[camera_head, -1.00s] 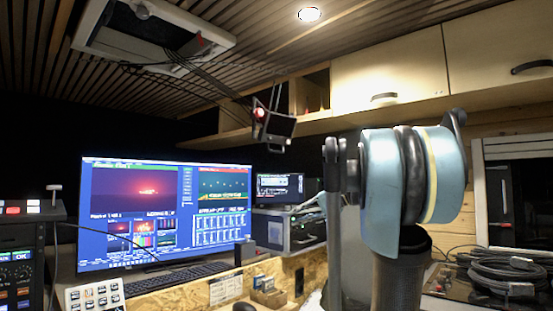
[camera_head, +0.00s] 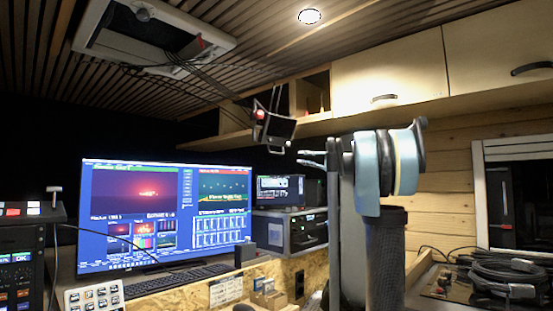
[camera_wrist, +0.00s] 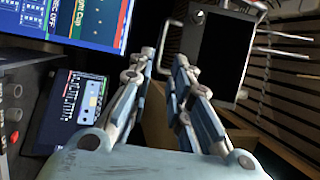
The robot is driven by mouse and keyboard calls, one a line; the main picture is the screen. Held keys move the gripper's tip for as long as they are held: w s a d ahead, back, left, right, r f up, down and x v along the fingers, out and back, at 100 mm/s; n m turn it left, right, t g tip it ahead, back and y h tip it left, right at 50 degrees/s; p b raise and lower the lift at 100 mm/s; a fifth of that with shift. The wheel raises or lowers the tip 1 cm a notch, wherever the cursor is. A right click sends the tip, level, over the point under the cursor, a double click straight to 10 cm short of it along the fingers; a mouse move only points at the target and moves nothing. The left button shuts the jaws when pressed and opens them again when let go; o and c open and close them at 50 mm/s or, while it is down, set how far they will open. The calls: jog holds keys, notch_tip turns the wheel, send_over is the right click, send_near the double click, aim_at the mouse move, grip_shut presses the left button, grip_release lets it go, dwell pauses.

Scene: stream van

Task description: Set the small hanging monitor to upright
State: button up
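The small hanging monitor (camera_head: 275,130) hangs from the ceiling arm, left of my gripper in the head view. It is tilted, with its dark screen partly visible and a red light at its upper left. In the wrist view the monitor (camera_wrist: 222,55) is a dark panel in a light frame, with a bent handle at its left side. My gripper (camera_head: 312,158) points left toward the monitor's lower right, apart from it. In the wrist view my gripper (camera_wrist: 165,57) has a gap between its fingertips, with nothing held.
A large lit screen (camera_head: 165,215) stands on the desk at left. Wooden cabinets (camera_head: 388,75) run above right, with a shelf edge behind the monitor. Equipment boxes (camera_head: 290,230) stand below it. Coiled cables (camera_head: 505,272) lie at right. Cables hang along the ceiling arm.

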aim_at(278, 154)
jog(key=x, duration=1.3)
jog(key=shift+w+a, duration=0.1)
jog(key=shift+a, duration=0.1)
